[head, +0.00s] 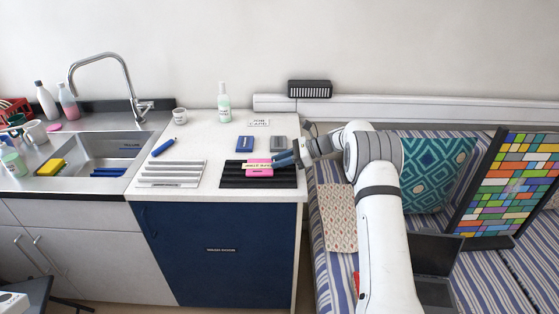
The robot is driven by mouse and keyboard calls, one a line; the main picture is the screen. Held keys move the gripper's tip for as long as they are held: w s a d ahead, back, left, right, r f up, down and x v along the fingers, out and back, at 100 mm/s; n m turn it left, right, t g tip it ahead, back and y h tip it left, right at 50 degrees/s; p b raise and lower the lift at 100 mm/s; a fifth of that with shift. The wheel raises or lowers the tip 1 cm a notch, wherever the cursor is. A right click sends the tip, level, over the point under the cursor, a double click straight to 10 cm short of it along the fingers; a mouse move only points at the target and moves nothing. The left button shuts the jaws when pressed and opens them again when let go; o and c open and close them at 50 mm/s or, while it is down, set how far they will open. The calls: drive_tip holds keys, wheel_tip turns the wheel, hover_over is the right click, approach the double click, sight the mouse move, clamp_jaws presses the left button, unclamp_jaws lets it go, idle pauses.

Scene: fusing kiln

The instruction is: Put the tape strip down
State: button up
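The tape strip (258,165) is a cream strip with dark lettering. It shows across a pink block (259,173) at the black ribbed mat (231,179) on the white counter. My gripper (278,161) reaches in from the right, over the mat's right part. Its dark blue fingers meet the strip's right end and look closed on it. Whether the strip touches the pink block or hangs just above it cannot be told from this view. The gap between the fingers is too small to make out.
A grey ribbed tray (178,167) lies left of the mat. A blue block (244,144) and a grey block (278,143) are behind it. The sink (100,150) is left, a striped couch (330,265) right.

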drive_tip(key=o, duration=0.5)
drive_tip(key=shift+c, duration=0.2)
drive_tip(key=b+v, duration=0.1)
drive_tip(key=v, duration=1)
drive_tip(key=s+r+n+h, duration=0.3)
drive_tip(key=s+r, duration=0.3)
drive_tip(key=s, duration=0.2)
drive_tip(key=s+d+n+t+h, duration=0.1)
drive_tip(key=s+n+h, duration=0.4)
drive_tip(key=s, duration=1.3)
drive_tip(key=s+d+n+t+h, duration=0.2)
drive_tip(key=s+n, duration=0.7)
drive_tip(key=s, duration=0.9)
drive_tip(key=d+h, duration=0.2)
drive_tip(key=h, duration=0.1)
drive_tip(key=shift+s+n, duration=0.25)
drive_tip(key=shift+n, duration=0.15)
drive_tip(key=shift+c, duration=0.3)
